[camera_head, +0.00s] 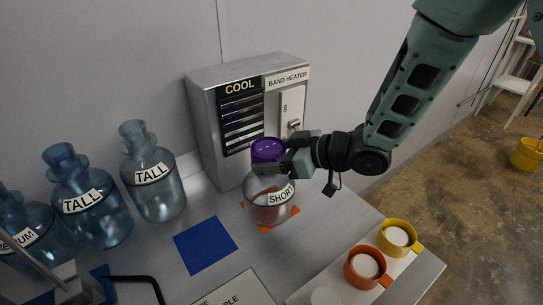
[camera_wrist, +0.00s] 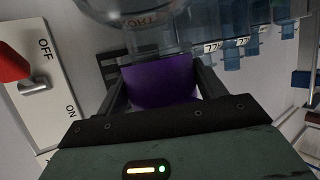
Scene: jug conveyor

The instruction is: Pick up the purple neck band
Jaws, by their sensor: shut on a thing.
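The purple neck band (camera_head: 268,151) is at the top of the clear jug labelled SHORT (camera_head: 262,188), which stands over an orange square. The band looks to be around the jug's neck; whether it has risen at all, I cannot tell. My gripper (camera_head: 273,164) reaches in from the right and is shut on the band. In the wrist view the purple band (camera_wrist: 160,84) sits between the two dark fingers of my gripper (camera_wrist: 160,90), one on each side. The jug's glass (camera_wrist: 135,30) shows just above it there.
A grey band heater (camera_head: 225,85) marked COOL, with a slotted rack and a switch, stands close behind the jug. Blue TALL jugs (camera_head: 155,185) stand at left. A yellow cup (camera_head: 398,236) and an orange cup (camera_head: 365,268) stand at front right. A blue square (camera_head: 205,245) is bare.

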